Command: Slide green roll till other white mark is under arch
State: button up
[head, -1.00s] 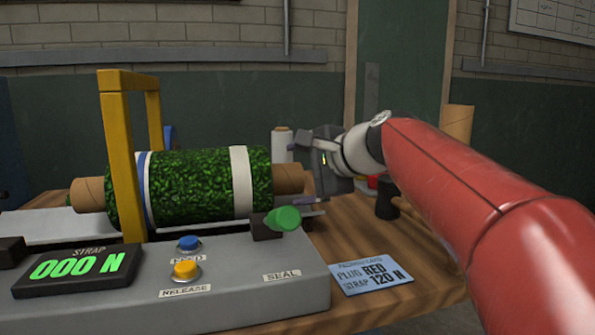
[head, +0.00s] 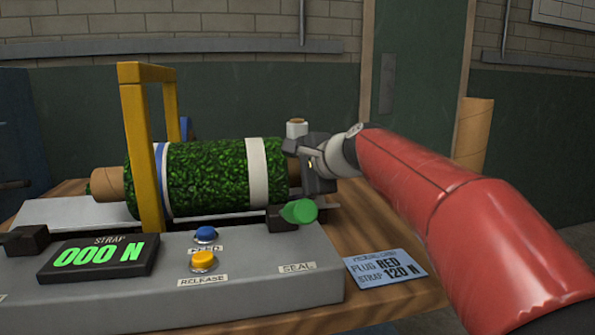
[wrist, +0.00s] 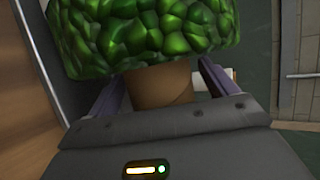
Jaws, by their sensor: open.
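The green turf roll (head: 212,178) lies on its side on the packing machine, its brown core tube (head: 107,184) sticking out at both ends. One white mark (head: 165,180), with a blue band (head: 159,180) beside it, is just right of the yellow arch's (head: 145,165) front post. The other white mark (head: 257,172) is near the roll's right end, clear of the arch. My gripper (head: 302,160) is at the right core end. In the wrist view its open fingers (wrist: 160,82) stand either side of the core (wrist: 160,86), with the turf's end face (wrist: 150,35) just ahead.
The machine's front panel has a strap display (head: 98,256) reading 000 N, a blue button (head: 205,234), a yellow release button (head: 203,260) and a green-ended lever (head: 298,211). A blue card (head: 386,267) lies on the wooden table.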

grip_shut()
dwell(0.5)
